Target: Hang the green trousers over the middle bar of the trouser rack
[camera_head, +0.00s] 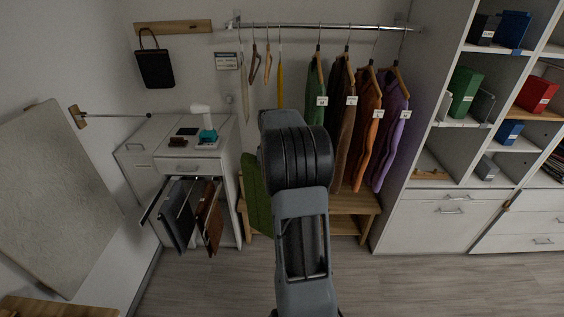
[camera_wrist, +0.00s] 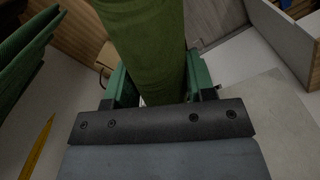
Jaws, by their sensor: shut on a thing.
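The green trousers hang down as a long folded strip (camera_head: 255,190) in the head view, left of my arm and in front of the wooden bench. In the wrist view the green cloth (camera_wrist: 145,35) fills the space between the fingers of my gripper (camera_wrist: 158,85), which is shut on it. In the head view the gripper is hidden behind my arm. The pulled-out trouser rack (camera_head: 153,201) is at left under the cabinet top. Grey trousers (camera_head: 176,222) hang on its left side and brown trousers (camera_head: 212,222) on its right. A narrow gap shows between them; the middle bar is hard to make out.
Garments, including an orange one (camera_head: 367,125), hang from the rail (camera_head: 320,27) behind my arm. The cabinet top (camera_head: 160,133) holds a white and teal device (camera_head: 206,130). The bench (camera_head: 350,203) stands below the rail. Cubby shelving (camera_head: 425,215) is at right. The front floor is clear.

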